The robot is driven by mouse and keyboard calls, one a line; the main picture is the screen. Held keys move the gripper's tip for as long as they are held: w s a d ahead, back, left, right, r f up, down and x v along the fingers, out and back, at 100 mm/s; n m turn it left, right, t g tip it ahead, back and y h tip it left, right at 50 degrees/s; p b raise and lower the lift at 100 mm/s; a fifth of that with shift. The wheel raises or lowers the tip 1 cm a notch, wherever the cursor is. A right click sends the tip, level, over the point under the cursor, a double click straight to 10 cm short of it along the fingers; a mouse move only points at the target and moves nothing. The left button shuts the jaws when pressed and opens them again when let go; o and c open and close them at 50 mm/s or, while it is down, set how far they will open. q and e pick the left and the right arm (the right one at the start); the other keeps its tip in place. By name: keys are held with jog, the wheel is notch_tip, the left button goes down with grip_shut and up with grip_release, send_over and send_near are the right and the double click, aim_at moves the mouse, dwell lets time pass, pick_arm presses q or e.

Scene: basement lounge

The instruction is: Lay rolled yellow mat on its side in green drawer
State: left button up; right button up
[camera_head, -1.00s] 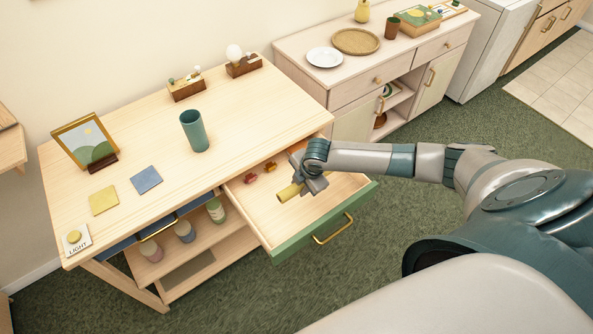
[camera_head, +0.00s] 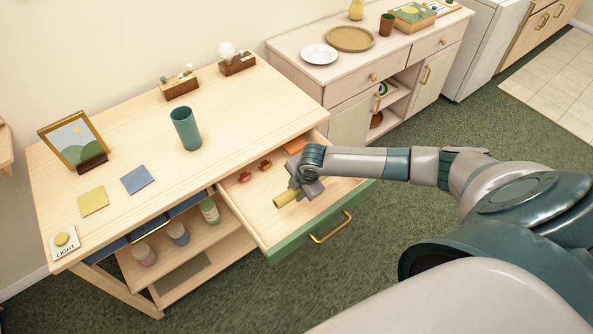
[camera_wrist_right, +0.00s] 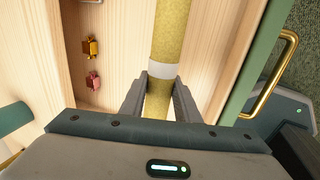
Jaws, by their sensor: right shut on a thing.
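The rolled yellow mat (camera_head: 287,197) lies on its side, within the outline of the open green drawer (camera_head: 292,243). In the right wrist view the mat (camera_wrist_right: 172,32) is a long yellow roll with a white band, running up out of the picture. My right gripper (camera_head: 303,190) is shut on the mat, one finger on each side of it just below the band in the wrist view (camera_wrist_right: 160,88). Part of the mat is hidden by the gripper. I cannot tell whether the mat touches the drawer floor. My left gripper is not in view.
Small red and yellow pieces (camera_head: 265,165) lie at the drawer's back left, and an orange item (camera_head: 295,146) lies at its back. The desk (camera_head: 235,115) holds a teal cup (camera_head: 186,128) and a picture frame (camera_head: 74,142). Several jars (camera_head: 178,233) stand on the shelf below.

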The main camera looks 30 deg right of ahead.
jog(key=shift+f+b, duration=1.85)
jog(key=shift+f, duration=0.45)
jog(key=o, duration=1.2)
jog(key=shift+o, duration=0.2)
jog(key=b+v, duration=0.3)
jog(key=v, duration=1.4)
jog(key=shift+r, duration=0.2)
